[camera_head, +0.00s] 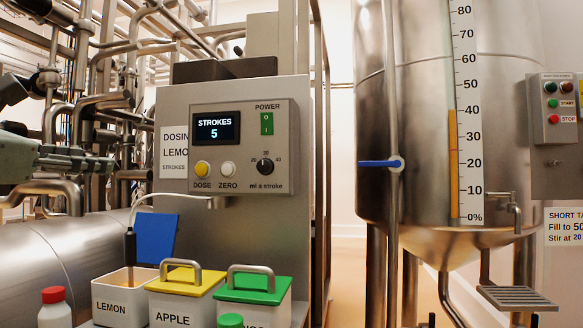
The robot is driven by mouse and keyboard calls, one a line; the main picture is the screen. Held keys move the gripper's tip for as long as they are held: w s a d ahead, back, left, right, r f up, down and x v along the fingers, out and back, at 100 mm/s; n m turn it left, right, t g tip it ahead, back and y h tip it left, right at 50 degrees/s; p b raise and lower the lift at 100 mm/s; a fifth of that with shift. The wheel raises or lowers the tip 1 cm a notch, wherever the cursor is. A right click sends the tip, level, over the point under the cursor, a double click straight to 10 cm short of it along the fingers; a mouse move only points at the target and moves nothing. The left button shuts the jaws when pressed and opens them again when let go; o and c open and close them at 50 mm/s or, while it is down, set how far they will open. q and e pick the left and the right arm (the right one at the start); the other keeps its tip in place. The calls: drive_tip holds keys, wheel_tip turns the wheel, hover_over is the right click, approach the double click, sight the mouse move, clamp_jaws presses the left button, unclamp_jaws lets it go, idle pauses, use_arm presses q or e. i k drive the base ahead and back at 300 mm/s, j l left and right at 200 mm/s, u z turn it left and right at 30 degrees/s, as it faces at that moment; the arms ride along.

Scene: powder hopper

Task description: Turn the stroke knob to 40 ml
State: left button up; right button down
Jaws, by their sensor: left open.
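The stroke knob (265,166) is a small black dial at the lower right of the dosing unit's front panel (225,120). The marks 20, 30 and 40 stand around it, with "ml a stroke" below. Its pointer is too small to read surely. The display (214,128) reads STROKES 5. My left gripper (78,163) comes in at the left edge, open and empty, well left of the panel and apart from the knob. Its fingers are partly hard to make out against the pipes. My right gripper is not in view.
The yellow DOSE button (202,168), white ZERO button (228,168) and green power switch (267,124) share the panel. Below stand the lemon (118,305), apple (178,305) and green-lidded (252,290) bins. A steel tank (415,150) with a blue-handled valve (380,163) is at right.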

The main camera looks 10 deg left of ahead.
sight(265, 166)
drive_tip(key=i+l, duration=0.2)
drive_tip(key=l, duration=0.15)
drive_tip(key=i+l, duration=0.2)
drive_tip(key=l, duration=0.2)
drive_tip(key=i+l, duration=0.2)
drive_tip(key=l, duration=0.15)
